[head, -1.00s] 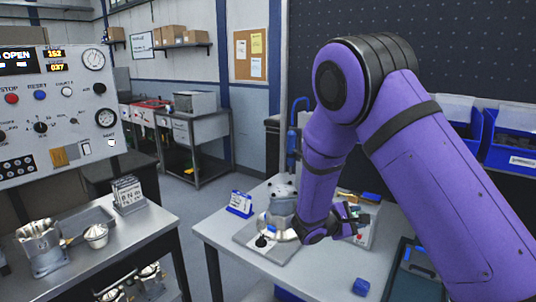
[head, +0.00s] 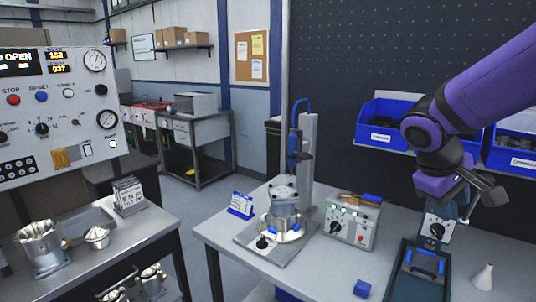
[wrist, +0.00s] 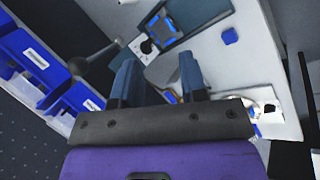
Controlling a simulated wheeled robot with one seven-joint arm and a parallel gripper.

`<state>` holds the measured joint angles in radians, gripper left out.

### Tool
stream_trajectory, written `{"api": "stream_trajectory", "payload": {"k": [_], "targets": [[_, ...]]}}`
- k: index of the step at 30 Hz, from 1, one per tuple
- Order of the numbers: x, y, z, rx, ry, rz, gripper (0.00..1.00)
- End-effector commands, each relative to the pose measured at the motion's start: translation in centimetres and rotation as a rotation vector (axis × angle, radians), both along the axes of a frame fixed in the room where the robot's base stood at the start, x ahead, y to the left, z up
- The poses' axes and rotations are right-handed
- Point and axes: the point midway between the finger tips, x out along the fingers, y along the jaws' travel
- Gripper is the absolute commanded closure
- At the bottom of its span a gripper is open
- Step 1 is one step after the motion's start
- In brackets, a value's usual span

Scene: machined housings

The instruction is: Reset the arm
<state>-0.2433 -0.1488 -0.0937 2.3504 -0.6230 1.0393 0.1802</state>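My purple arm reaches in from the upper right of the head view. My gripper (head: 455,208) hangs at the right, above the table near the dark tray (head: 415,270) with blue parts. In the wrist view my gripper (wrist: 157,72) has its two blue-grey fingers apart with nothing between them. The metal housing (head: 284,212) stands on the fixture plate (head: 262,255) beside the upright column, clear of my gripper.
A control box (head: 351,220) with knobs and a small blue block (head: 361,288) are on the table. Blue bins (head: 385,125) hang on the dark back wall near my arm. A white cone (head: 483,277) stands at the right. The control panel (head: 60,115) is at the left.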

Motion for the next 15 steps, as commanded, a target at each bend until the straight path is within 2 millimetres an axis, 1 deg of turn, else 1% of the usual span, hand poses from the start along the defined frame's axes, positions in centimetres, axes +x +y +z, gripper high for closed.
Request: {"api": "stream_trajectory", "payload": {"k": [1,3,8,15], "targets": [[-1.2,-0.1,0.8,0.046,-0.034,-0.022,0.61],[-2.8,0.1,1.6,0.109,-0.070,-0.051,0.61],[-6.2,0.8,3.2,0.250,-0.165,-0.104,0.61],[-10.9,2.4,5.2,0.442,-0.323,-0.162,0.61]]}}
